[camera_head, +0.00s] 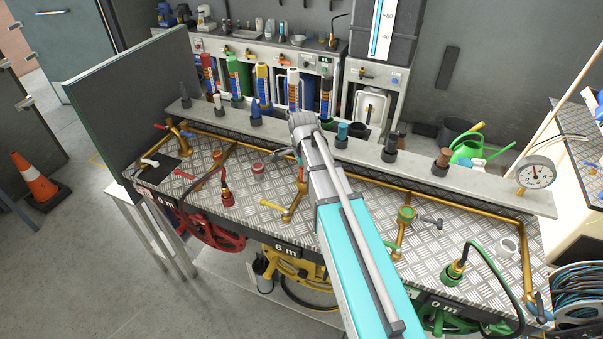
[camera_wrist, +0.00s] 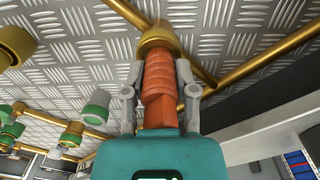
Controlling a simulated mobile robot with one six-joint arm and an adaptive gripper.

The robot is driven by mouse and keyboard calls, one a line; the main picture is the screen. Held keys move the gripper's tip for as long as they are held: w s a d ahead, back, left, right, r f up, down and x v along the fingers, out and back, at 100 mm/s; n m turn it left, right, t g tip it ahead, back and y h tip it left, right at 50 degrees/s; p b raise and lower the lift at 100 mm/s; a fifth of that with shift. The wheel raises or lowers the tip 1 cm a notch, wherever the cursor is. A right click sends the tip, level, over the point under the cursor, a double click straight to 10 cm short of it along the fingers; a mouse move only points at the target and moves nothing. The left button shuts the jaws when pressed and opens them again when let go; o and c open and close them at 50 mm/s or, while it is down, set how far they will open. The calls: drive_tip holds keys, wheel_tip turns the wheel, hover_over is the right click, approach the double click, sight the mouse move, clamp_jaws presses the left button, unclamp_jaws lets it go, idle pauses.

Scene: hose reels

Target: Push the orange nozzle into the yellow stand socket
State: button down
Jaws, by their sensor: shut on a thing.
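The orange ribbed nozzle (camera_wrist: 159,92) is between the two fingers of my gripper (camera_wrist: 160,74) in the wrist view. My gripper is shut on its sides. The far end of the nozzle meets a brass-yellow collar (camera_wrist: 158,32), which looks like the yellow stand socket, with brass pipes beside it. Nozzle and collar look in line; I cannot tell how deep the end sits in it.
A green-capped brass fitting (camera_wrist: 72,136) stands left in the wrist view. In the head view, a grey shelf (camera_head: 470,186) carries several coloured nozzles behind the tread-plate bench. A red reel (camera_head: 212,232), a yellow reel (camera_head: 290,262) and a pressure gauge (camera_head: 536,173) are around it.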

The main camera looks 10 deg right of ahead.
drive_tip(key=shift+c, duration=2)
unclamp_jaws()
drive_tip(key=shift+r, duration=0.1)
wheel_tip(320, 180, up, 12)
drive_tip(key=p, duration=1.2)
drive_tip(key=s+n, duration=1.6)
drive_tip(key=shift+a, duration=0.3)
